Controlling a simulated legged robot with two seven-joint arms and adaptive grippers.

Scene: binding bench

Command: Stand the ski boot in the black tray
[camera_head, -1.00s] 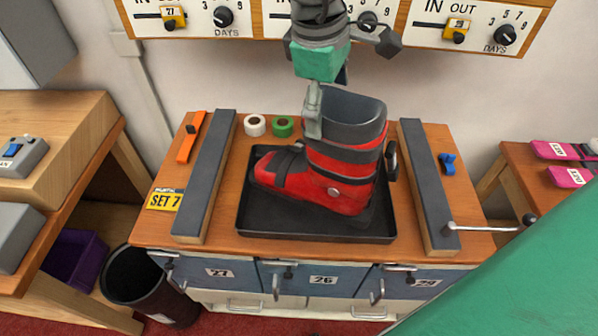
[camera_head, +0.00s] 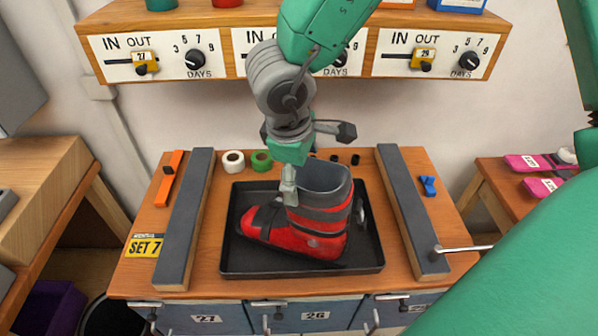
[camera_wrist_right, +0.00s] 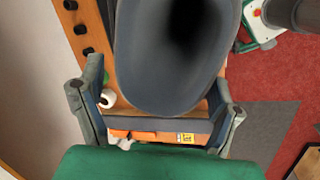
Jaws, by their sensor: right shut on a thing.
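The ski boot (camera_head: 305,235) is red with a dark grey cuff and straps. In the right wrist view the grey cuff (camera_wrist_right: 165,85) sits between the two fingers of my right gripper (camera_wrist_right: 158,75). My left gripper is not in view.
Two grey-topped rails (camera_head: 185,220) and (camera_head: 410,210) flank the tray. White tape (camera_head: 233,161) and green tape (camera_head: 262,161) lie behind it. An orange tool (camera_head: 169,180) and a SET 7 card (camera_head: 144,246) are left. A metal lever (camera_head: 465,248) sticks out right.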

